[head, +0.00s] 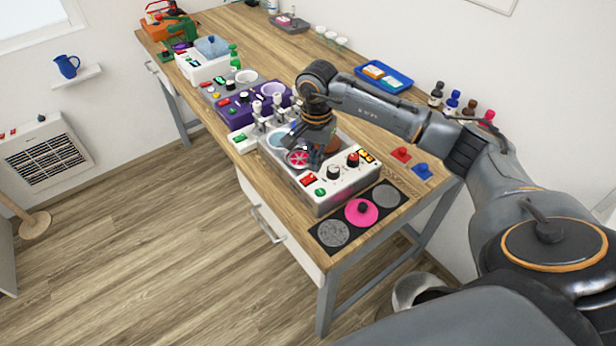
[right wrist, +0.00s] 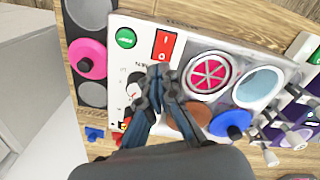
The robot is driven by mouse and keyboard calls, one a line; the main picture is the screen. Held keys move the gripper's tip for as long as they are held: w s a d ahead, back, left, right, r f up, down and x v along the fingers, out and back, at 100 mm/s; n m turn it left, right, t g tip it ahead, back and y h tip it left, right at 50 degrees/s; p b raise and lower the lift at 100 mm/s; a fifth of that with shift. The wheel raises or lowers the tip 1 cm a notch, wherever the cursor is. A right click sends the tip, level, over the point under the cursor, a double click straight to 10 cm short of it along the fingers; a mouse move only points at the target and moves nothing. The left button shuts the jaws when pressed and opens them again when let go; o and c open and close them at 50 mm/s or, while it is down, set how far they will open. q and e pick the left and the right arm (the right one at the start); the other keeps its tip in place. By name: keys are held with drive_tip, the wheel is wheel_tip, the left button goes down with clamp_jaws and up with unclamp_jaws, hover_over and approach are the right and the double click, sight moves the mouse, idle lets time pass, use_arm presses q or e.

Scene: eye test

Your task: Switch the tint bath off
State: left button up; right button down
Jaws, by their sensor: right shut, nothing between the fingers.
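The tint bath is, as far as I can tell, the steel-and-white unit (head: 322,205) at the near end of the bench. Its top holds several round wells, one with a pink-red spoked insert (right wrist: 209,76). Its panel has a red rocker switch (right wrist: 164,45) with white marks, also in the head view (head: 308,180), and a green button (right wrist: 126,38). My right gripper (right wrist: 160,74) is shut and empty, fingertips pointing at the panel just beside the red switch. In the head view my right gripper (head: 314,150) is over the unit. Contact cannot be told. My left gripper is not in view.
A dark strip with grey discs and a pink knobbed disc (head: 361,212) lies at the bench's near end. A purple unit (head: 235,113) stands beyond the bath. Red and blue pieces (head: 401,154), bottles (head: 452,102) and a blue tray (head: 384,76) are along the wall side.

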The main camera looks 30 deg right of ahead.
sight(315, 177)
drive_tip(key=shift+f+b, duration=1)
drive_tip(key=shift+f, duration=0.05)
idle(0.9)
drive_tip(key=shift+r, duration=0.1)
wheel_tip(315, 177, up, 7)
drive_tip(key=p, duration=0.3)
drive_tip(key=shift+p, duration=0.3)
idle(0.5)
